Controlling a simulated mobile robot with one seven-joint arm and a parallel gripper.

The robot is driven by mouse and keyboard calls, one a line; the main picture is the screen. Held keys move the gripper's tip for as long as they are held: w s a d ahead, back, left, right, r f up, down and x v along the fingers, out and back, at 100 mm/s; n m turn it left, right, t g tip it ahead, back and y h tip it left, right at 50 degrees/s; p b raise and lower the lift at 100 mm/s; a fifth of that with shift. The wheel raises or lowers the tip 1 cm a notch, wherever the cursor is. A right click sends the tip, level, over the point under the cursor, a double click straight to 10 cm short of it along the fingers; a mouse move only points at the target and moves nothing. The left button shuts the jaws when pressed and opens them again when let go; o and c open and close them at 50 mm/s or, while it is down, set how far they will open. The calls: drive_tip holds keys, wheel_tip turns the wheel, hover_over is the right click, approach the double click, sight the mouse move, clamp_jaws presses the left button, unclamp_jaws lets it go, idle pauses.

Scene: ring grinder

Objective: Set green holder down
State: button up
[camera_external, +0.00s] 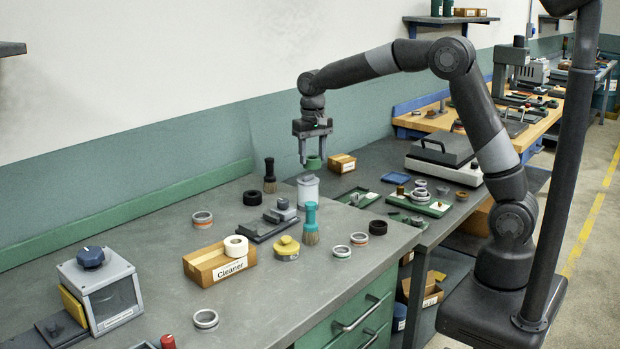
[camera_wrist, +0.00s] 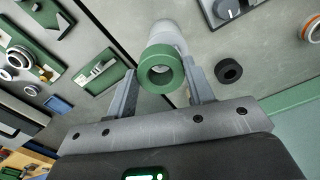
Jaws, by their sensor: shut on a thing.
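The green holder (camera_wrist: 160,69) is a thick green ring with a round hole, between my gripper's two fingers in the wrist view. In the external view the green holder (camera_external: 314,162) shows at the fingertips, above the bench. My gripper (camera_external: 312,158) points down and is shut on the holder. A pale grey cylinder (camera_external: 308,191) stands upright on the bench just below the holder. It also shows behind the holder in the wrist view (camera_wrist: 167,36). I cannot tell whether the holder touches the cylinder.
A dark brush (camera_external: 269,177) and black ring (camera_external: 252,198) stand left of the cylinder; a teal brush (camera_external: 311,224) stands in front. A small cardboard box (camera_external: 342,163) and green trays (camera_external: 356,197) lie to the right. Bare bench (camera_external: 150,240) is at left.

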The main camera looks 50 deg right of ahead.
drive_tip(key=w+a+f, duration=0.1)
drive_tip(key=w+a, duration=0.2)
drive_tip(key=w, duration=0.4)
drive_tip(key=w+a+f, duration=0.1)
drive_tip(key=w+a, duration=0.2)
drive_tip(key=w, duration=0.4)
drive_tip(key=w+a+f, duration=0.1)
drive_tip(key=a+f, duration=0.1)
drive_tip(key=a, duration=0.2)
drive_tip(key=a+f, duration=0.2)
drive_tip(key=a, duration=0.1)
drive_tip(key=w+a+f, duration=0.1)
drive_tip(key=a+f, duration=0.2)
drive_tip(key=a, duration=0.1)
drive_tip(key=shift+w+a, duration=0.3)
drive_tip(key=shift+f, duration=2)
drive_tip(key=shift+f, duration=0.15)
drive_tip(key=o, duration=1)
